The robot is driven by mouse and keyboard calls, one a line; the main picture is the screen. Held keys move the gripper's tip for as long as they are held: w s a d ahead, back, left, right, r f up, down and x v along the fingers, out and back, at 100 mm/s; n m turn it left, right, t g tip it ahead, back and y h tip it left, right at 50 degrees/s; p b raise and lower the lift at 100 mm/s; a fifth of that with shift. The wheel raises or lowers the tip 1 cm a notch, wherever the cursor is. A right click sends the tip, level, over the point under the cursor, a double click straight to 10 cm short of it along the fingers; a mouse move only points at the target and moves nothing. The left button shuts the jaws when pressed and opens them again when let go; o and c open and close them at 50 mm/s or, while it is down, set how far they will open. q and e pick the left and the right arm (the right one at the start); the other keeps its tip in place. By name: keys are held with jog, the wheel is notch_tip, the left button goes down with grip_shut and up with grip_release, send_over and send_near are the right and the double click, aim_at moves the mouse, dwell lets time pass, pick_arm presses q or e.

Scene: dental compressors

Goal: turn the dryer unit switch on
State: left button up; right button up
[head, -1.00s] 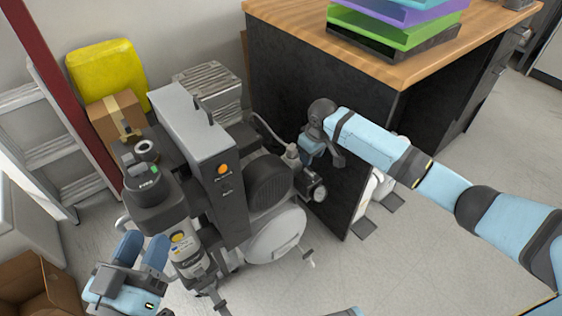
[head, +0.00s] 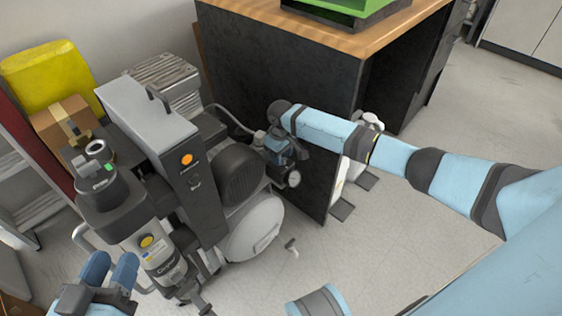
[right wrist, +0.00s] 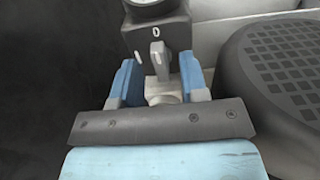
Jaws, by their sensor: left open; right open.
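A small dark switch box (right wrist: 157,28) with a grey lever knob (right wrist: 158,62) shows in the right wrist view. The knob stands upright, pointing at the "0" mark; another white mark is at its left. My right gripper (right wrist: 156,85) is open, with one blue finger on each side of the knob; contact cannot be told. In the head view my right gripper (head: 284,150) is beside the compressor's gauge (head: 293,179), and the knob is hard to make out. My left gripper (head: 111,265) is open and empty at the lower left, in front of the compressor unit.
The compressor has a tall grey-black cabinet (head: 165,150) with an orange light, a grey filter canister (head: 115,205) and a white tank (head: 252,228). A wooden-topped desk (head: 330,35) stands behind. A yellow container (head: 48,80) and cardboard box (head: 65,125) are left.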

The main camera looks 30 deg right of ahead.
jog(key=shift+f, duration=0.55)
grip_shut()
jog(key=shift+r, duration=0.1)
